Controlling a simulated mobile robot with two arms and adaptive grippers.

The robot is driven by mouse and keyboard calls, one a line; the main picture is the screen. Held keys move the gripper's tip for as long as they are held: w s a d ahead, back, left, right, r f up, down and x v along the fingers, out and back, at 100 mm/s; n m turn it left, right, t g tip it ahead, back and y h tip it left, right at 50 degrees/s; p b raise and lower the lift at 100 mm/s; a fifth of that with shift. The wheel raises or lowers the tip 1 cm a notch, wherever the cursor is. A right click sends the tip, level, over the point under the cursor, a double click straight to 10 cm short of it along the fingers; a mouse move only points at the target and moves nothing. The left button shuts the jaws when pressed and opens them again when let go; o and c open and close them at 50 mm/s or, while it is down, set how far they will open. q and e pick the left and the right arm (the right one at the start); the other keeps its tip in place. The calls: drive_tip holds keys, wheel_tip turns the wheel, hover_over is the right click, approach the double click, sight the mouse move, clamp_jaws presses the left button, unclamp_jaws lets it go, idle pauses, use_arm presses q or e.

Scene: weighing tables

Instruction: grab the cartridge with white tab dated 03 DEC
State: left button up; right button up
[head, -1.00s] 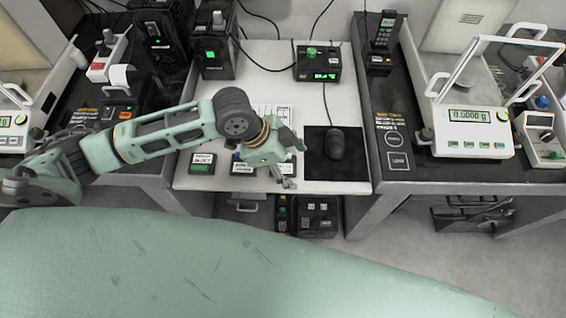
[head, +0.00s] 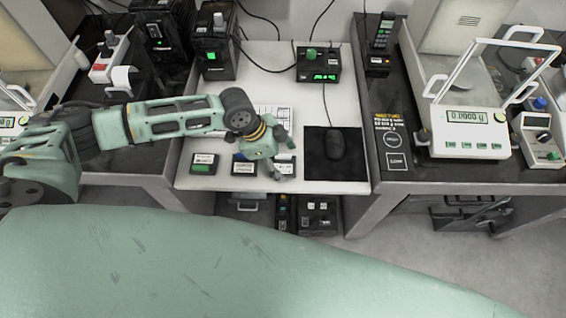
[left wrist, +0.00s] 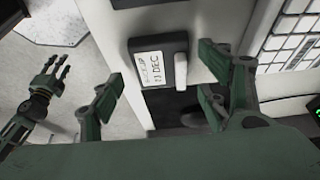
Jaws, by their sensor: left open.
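Three dark cartridges lie in a row near the front edge of the middle table. In the head view the left one (head: 204,163) has a green tab, the middle one (head: 244,168) has a pale label, and the right one (head: 287,170) is partly hidden by my left gripper (head: 281,158). In the left wrist view my open left gripper (left wrist: 165,70) is above a cartridge (left wrist: 158,75) with a white tab (left wrist: 180,70). Its label ends in DEC; the day looks like 11 but is not sharp. The fingers stand either side, apart from it. My right gripper (left wrist: 50,80) shows small at left.
A black mat (head: 350,160) with a mouse (head: 335,144) lies to the right of the cartridges. A keyboard (left wrist: 291,40) is behind them. A balance (head: 478,117) stands on the right table. Part of another cartridge (left wrist: 130,3) shows at the wrist view's top edge.

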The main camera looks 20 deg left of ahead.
use_arm(q)
drive_tip(key=shift+c, duration=0.5)
drive_tip(key=c, duration=1.1)
drive_tip(key=shift+r, duration=0.1)
